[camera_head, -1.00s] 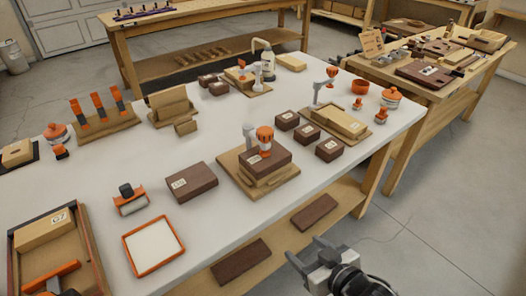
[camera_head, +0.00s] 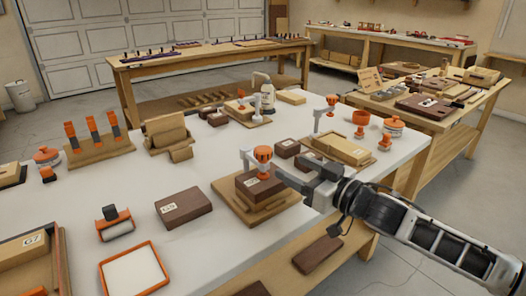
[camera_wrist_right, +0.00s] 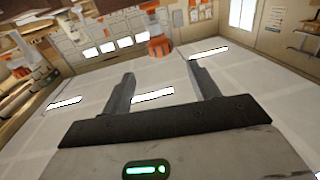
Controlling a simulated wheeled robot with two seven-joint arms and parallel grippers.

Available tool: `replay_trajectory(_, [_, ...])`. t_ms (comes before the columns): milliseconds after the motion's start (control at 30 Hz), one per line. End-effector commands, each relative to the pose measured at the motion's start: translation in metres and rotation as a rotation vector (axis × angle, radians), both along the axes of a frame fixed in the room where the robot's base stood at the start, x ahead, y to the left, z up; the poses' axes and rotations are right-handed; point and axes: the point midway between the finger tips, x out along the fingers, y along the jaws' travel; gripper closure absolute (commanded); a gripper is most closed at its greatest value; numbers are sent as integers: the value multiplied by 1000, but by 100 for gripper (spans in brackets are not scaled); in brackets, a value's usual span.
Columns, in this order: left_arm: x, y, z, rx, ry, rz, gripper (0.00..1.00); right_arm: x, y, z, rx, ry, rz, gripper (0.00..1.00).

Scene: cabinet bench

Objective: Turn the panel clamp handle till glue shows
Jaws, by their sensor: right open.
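The panel clamp has an orange knob-like handle (camera_head: 263,153) on a grey arm (camera_head: 246,159). Below the handle, a dark brown panel block (camera_head: 252,188) lies over lighter wood on a wooden base board (camera_head: 283,203). No glue can be made out on it. My right gripper (camera_head: 284,170) is open and empty, just right of the handle, pointing at it. In the right wrist view the orange handle (camera_wrist_right: 160,47) lies beyond the open fingertips (camera_wrist_right: 160,70), roughly between them and apart from them. My left gripper is not in view.
Dark blocks (camera_head: 183,207) and (camera_head: 287,148) stand around the clamp on the white bench top (camera_head: 225,238). A second clamp assembly (camera_head: 341,150) stands behind my right forearm. A orange-rimmed tray (camera_head: 134,270) and an orange-framed roller (camera_head: 114,222) are at the front left.

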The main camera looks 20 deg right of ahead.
Motion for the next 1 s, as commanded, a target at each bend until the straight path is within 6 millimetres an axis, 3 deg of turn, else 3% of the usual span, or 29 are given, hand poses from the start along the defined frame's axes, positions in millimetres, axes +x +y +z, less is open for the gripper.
replay_trajectory(300, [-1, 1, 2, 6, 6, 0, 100, 57, 30, 2, 1, -3, -1, 40])
replay_trajectory(500, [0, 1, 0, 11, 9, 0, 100, 84, 44, 0, 0, -1, 0, 40])
replay_trajectory(967, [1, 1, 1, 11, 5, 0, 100, 95, 50, -1, 0, 1, 0, 40])
replay_trajectory(1000, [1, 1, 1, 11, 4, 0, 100, 95, 50, -1, 0, 1, 0, 48])
